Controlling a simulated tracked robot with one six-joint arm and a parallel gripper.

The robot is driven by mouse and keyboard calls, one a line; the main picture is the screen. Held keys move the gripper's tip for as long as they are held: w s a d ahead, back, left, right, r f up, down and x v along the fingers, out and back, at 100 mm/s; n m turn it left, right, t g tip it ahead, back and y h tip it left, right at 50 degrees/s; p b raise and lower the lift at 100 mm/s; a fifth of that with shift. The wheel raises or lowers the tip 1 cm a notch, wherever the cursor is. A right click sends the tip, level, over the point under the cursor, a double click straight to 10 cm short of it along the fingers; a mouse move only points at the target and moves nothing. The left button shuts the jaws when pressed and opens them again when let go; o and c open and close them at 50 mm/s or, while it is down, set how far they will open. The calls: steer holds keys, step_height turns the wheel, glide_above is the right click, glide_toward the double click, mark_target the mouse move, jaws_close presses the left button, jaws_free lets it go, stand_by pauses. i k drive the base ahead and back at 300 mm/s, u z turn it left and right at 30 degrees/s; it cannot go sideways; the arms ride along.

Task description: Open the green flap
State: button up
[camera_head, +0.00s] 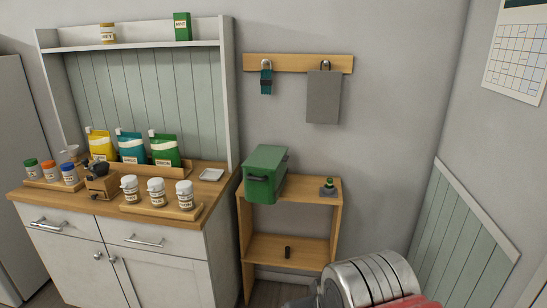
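A green box (266,168) stands on top of a small wooden shelf unit, near its left side. Its front green flap (260,190) faces me and looks shut. A dark bar handle (257,178) runs across the flap. The inside of the box is hidden. My gripper is not in view; only a silver, ribbed part of my arm with some red shows at the lower right, apart from the box.
The wooden shelf unit (290,241) also holds a small dark item with a green top (328,187). A cabinet (160,255) with jars and pouches stands to the left. A grey cloth (323,98) hangs above from a wooden rail (297,63).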

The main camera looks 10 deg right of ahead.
mark_target(264, 156)
steer(key=u, duration=0.35)
steer(key=i, duration=1.5)
steer(key=z, duration=0.25)
